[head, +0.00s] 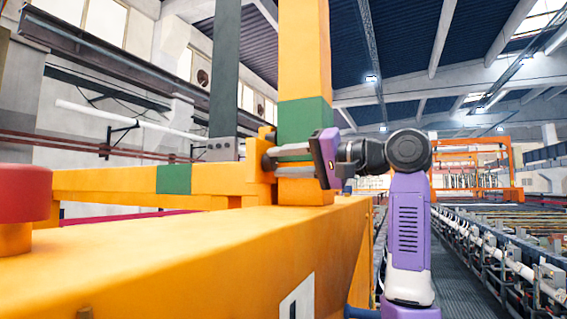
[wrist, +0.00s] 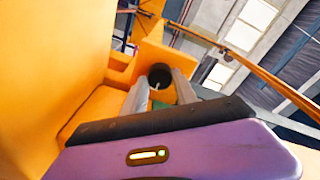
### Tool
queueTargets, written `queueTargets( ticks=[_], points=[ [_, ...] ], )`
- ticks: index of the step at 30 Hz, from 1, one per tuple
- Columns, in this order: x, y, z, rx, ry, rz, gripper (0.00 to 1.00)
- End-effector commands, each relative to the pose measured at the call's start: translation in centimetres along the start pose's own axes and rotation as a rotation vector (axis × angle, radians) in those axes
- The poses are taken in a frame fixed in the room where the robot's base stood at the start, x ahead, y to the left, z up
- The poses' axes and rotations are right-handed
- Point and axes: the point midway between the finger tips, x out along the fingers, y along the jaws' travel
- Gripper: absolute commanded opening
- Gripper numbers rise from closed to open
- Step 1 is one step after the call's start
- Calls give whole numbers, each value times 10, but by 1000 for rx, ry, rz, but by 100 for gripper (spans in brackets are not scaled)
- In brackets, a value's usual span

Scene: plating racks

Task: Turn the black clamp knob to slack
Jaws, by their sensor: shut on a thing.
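The black clamp knob (wrist: 160,75) is a small dark round piece in the wrist view, with a pale line on its face. It sits by an orange block (wrist: 150,57). In the head view the dark knob (head: 267,161) shows at the clamp beside the orange post. My gripper (wrist: 161,86) has its two grey fingers on either side of the knob, shut on it. In the head view my gripper (head: 276,156) reaches leftward in front of the post. The exact finger contact is partly hidden, and I cannot tell the knob's turn angle.
The upright orange post (head: 304,50) with a green band rises right behind my gripper. A wide orange beam (head: 190,250) fills the lower left, with a red round cap (head: 24,190) on it. A walkway and long racks (head: 505,250) lie to the right.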

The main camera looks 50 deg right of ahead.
Motion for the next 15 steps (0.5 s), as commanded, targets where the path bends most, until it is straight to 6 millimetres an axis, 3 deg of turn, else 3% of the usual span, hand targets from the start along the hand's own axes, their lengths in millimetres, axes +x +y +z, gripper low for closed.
queueTargets(
  ticks=[8,15],
  points=[
    [0,1,0,-54,3,-4,0],
    [0,3,1,-206,13,-17,0]
  ],
)
